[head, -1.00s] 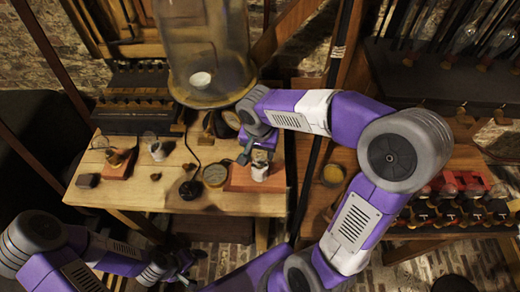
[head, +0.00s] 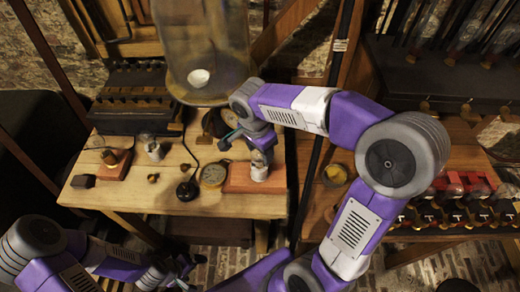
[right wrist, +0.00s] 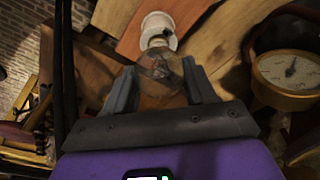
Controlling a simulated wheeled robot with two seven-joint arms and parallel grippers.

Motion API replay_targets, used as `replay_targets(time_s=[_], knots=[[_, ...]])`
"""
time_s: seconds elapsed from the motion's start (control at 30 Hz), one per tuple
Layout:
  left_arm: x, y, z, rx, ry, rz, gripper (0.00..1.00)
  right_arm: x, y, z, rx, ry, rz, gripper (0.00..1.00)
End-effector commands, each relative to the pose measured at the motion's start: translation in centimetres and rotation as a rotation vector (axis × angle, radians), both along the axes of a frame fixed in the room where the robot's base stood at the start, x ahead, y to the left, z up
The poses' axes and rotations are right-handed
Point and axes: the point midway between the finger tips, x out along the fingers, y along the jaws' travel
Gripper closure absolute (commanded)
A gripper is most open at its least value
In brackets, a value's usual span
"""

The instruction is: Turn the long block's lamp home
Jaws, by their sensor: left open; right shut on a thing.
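The long block (head: 236,182) is a reddish-brown wooden slab lying on the workbench's right end. A white socket (head: 259,173) stands on it, and shows at the top of the right wrist view (right wrist: 158,30). My right gripper (head: 260,154) is over this socket. In the right wrist view its fingers (right wrist: 163,88) are shut on the lamp (right wrist: 158,66), a clear glass bulb, in line with the socket. My left gripper (head: 186,272) is open and empty, low in front of the bench.
A round brass dial (head: 213,175) lies left of the block, beside a black disc with a cable (head: 187,190). A shorter block (head: 115,168) with a brass part is further left. The bench front is mostly clear.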

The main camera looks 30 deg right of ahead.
Motion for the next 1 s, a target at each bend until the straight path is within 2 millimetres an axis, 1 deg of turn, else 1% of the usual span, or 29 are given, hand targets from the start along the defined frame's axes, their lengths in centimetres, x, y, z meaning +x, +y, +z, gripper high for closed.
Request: replay_targets(time_s=[0.17,0.27,0.5,0.6,0.9,1.0], knots=[[0.0,0.0,-0.1,0.000,0.000,0.000,0.12,0.0,0.0,-0.1,0.000,0.000,-0.029,0.81],[0.0,0.0,-0.6,0.000,0.000,0.000,0.12,0.0,0.0,-0.2,0.001,0.000,-0.136,0.81],[0.0,0.0,-1.1,0.000,0.000,0.000,0.12,-0.1,0.0,-0.1,0.000,0.001,-0.456,0.81],[0.0,0.0,-1.2,0.000,0.000,0.000,0.12,-0.1,0.0,-0.1,0.001,0.000,-0.535,0.81],[0.0,0.0,-1.1,0.000,0.000,0.000,0.12,-0.1,0.0,0.0,0.001,0.000,-0.559,0.81],[0.0,0.0,-1.2,0.000,0.000,0.000,0.12,-0.1,0.0,0.0,0.001,0.000,-0.604,0.81]])
